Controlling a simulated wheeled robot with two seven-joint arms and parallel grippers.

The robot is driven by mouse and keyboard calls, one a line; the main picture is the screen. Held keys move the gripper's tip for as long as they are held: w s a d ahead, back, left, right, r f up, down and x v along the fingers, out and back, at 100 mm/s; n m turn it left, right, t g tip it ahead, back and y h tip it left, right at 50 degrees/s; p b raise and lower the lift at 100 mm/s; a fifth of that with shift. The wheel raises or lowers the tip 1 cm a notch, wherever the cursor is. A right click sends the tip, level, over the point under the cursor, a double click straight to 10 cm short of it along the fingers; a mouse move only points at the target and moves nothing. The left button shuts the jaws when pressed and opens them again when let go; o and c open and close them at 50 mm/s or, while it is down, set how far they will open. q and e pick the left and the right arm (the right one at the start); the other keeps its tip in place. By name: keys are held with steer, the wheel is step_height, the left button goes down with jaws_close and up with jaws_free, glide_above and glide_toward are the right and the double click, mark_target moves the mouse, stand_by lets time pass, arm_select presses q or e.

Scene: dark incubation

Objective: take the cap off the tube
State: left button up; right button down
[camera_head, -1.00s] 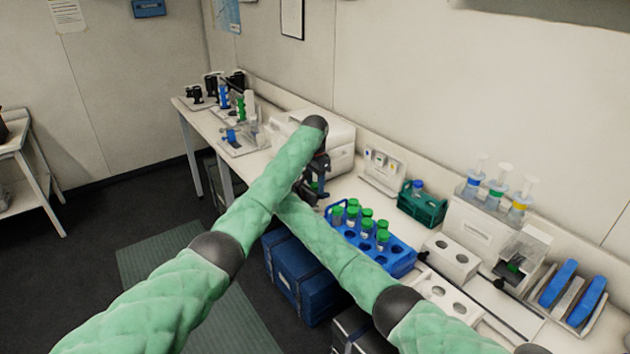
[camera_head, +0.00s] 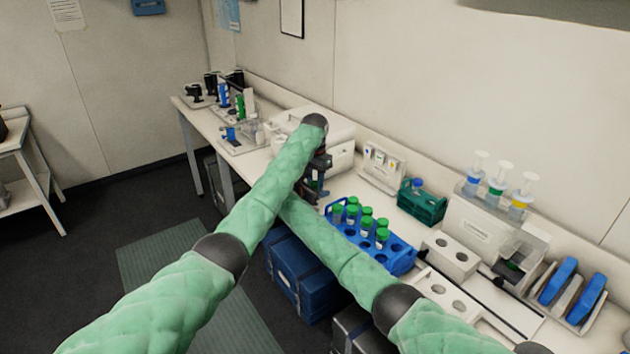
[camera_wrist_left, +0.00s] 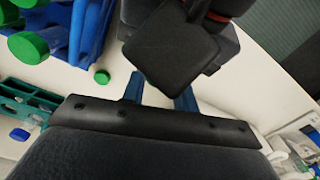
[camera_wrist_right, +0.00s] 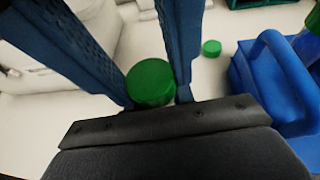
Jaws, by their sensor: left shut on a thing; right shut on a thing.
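A green cap (camera_wrist_right: 150,83) shows large between the blue fingers of my right gripper (camera_wrist_right: 157,86) in the right wrist view. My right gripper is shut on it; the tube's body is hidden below. My left gripper (camera_wrist_left: 160,92) is shut too, its fingers partly covered by a dark part of the right gripper in the left wrist view. What it holds is hidden there, apparently the tube. In the head view the left gripper (camera_head: 318,172) hangs over the bench just left of the blue rack, and the right gripper is hidden behind the left arm.
A blue rack (camera_head: 398,262) holds several green-capped tubes. A small green cap (camera_wrist_right: 211,48) lies on the bench near it; it also shows in the left wrist view (camera_wrist_left: 102,77). A green rack (camera_head: 424,207) and white block (camera_head: 452,256) stand to the right. A white machine (camera_head: 340,150) stands behind.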

arm_select(q)
steer(key=o, duration=1.1)
steer(key=shift+r, duration=2.4)
steer(key=shift+c, duration=0.4)
step_height(320, 180, up, 3)
steer(key=m, duration=0.3)
steer(key=shift+f, duration=3.9)
steer(key=c, duration=1)
